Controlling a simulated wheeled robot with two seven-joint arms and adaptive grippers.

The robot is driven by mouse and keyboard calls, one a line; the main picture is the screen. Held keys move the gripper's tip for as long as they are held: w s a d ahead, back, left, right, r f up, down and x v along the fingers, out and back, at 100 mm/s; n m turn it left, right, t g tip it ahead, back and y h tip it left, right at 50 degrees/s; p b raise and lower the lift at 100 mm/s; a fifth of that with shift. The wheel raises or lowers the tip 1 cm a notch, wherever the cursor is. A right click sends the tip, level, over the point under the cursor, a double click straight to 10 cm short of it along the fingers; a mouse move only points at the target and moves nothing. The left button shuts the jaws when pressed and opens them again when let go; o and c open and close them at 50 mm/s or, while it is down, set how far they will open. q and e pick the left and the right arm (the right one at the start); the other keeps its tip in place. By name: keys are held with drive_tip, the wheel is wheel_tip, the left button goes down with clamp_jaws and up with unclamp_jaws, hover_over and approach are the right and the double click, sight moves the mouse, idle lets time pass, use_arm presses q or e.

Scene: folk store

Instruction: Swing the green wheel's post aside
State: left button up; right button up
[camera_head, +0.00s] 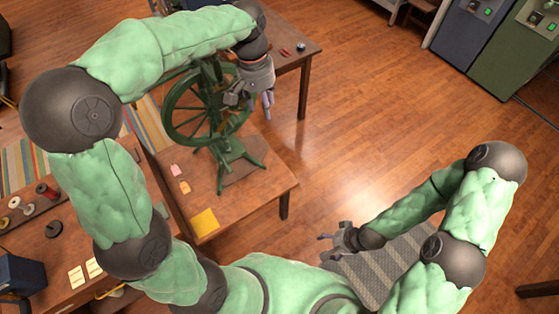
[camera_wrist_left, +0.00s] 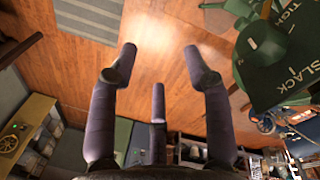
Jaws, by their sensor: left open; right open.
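The green spinning wheel (camera_head: 172,112) stands on a wooden table, on a green post and splayed base (camera_head: 232,152). My left gripper (camera_head: 256,102) is at the right of the wheel, open, and overlaps the wheel's right side in the head view. In the left wrist view my left gripper (camera_wrist_left: 160,55) has its fingers spread with nothing between them. A green part lettered "TIGHT" and "SLACK" (camera_wrist_left: 275,75) is to their right, apart from the fingers. My right gripper (camera_head: 338,238) is open and empty, low over the floor at the right of the table.
The wheel's table (camera_head: 265,195) also holds a yellow sheet (camera_head: 204,222) and small pink and orange tags. A table at the left carries several spools (camera_head: 47,191). Open wooden floor (camera_head: 350,130) lies to the right, with a grey mat (camera_head: 385,265).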

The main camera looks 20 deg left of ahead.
use_arm(q)
drive_tip(key=d+f+b, duration=0.2)
drive_tip(key=f+b, duration=0.1)
drive_tip(key=f, duration=0.9)
drive_tip(key=d+f+h+b, duration=0.1)
drive_tip(key=f+b, duration=0.3)
drive_tip(key=f, duration=0.9)
drive_tip(key=shift+s+d, duration=0.15)
drive_tip(key=shift+d, duration=0.6)
